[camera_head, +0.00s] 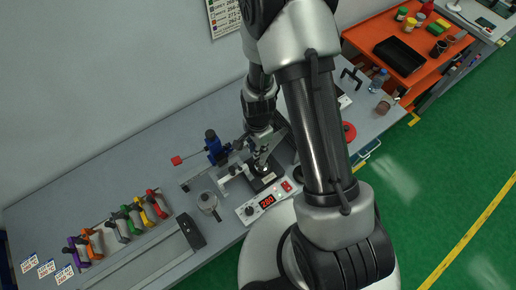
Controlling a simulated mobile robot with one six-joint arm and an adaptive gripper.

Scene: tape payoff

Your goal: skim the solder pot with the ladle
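The solder pot (268,202) stands on the grey bench, below the end of my arm in the picture. Its white front panel carries a red lit number that seems to read 280 and a dark knob. My gripper (260,168) points down just above and behind this panel, over the pot's dark top. The gripper is small and partly merged with dark parts, so its finger opening and anything in it are unclear. I cannot make out the ladle for certain. The molten surface is hidden.
A bottle (378,80) and an orange cart (408,50) are at right. My arm hides the middle.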

